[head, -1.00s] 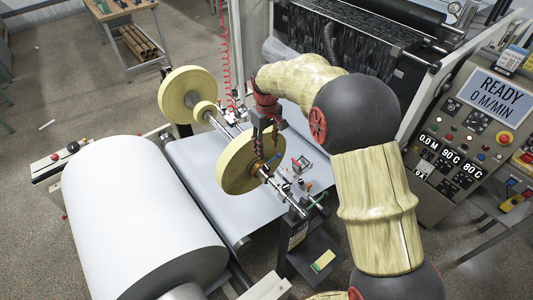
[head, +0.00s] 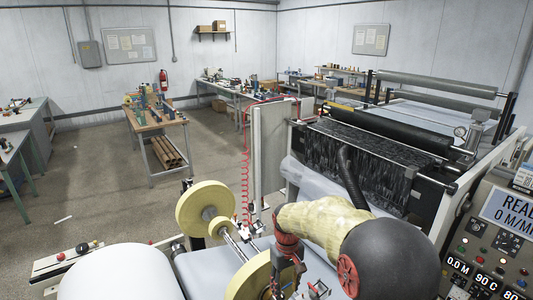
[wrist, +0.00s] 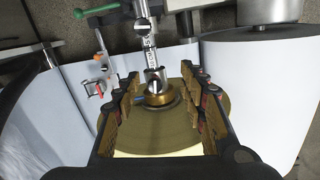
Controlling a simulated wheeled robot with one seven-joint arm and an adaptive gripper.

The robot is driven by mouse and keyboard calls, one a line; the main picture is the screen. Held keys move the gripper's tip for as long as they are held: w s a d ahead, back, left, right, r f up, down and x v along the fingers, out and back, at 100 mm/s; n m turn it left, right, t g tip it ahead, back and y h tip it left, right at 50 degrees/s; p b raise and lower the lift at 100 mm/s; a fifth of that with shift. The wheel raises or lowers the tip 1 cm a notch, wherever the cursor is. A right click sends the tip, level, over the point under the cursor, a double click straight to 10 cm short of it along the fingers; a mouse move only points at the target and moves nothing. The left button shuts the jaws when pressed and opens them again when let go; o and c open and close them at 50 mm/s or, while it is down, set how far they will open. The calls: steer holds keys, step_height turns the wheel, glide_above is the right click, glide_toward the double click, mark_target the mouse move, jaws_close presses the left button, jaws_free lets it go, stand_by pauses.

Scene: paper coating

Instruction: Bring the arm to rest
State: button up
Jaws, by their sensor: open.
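My gripper (wrist: 160,110) is open in the wrist view, its fingers spread to either side of the picture. Between them in that view are a brass-coloured hub (wrist: 158,92) and a tan disc (wrist: 190,125) on a shaft. I cannot tell whether the fingers touch the disc. In the head view my arm (head: 325,225) bends down at the lower right. My gripper's fingertips are not clear there, and the near disc (head: 250,278) is cut off by the bottom edge.
A white paper roll (head: 120,275) lies at the lower left. A second yellow disc (head: 203,210) stands beyond the near one. The control panel (head: 490,245) is at the right, below the coating machine's rollers (head: 400,125). Open floor (head: 100,190) lies at the left.

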steer(key=s+d+r+m+t+b, duration=0.1)
steer(key=s+d+r+t+b, duration=0.1)
steer(key=s, duration=0.8)
steer(key=s+d+r+m+t+b, duration=0.2)
steer(key=s+d+r+b, duration=0.2)
steer(key=s, duration=0.6)
steer(key=s+d+r+m+t+b, duration=0.2)
steer(key=s+d, duration=0.4)
steer(key=s, duration=0.4)
steer(key=r+b, duration=0.1)
steer(key=b, duration=0.1)
steer(key=shift+d+r+b, duration=0.25)
steer(key=shift+d+b, duration=0.05)
steer(key=shift+d, duration=0.05)
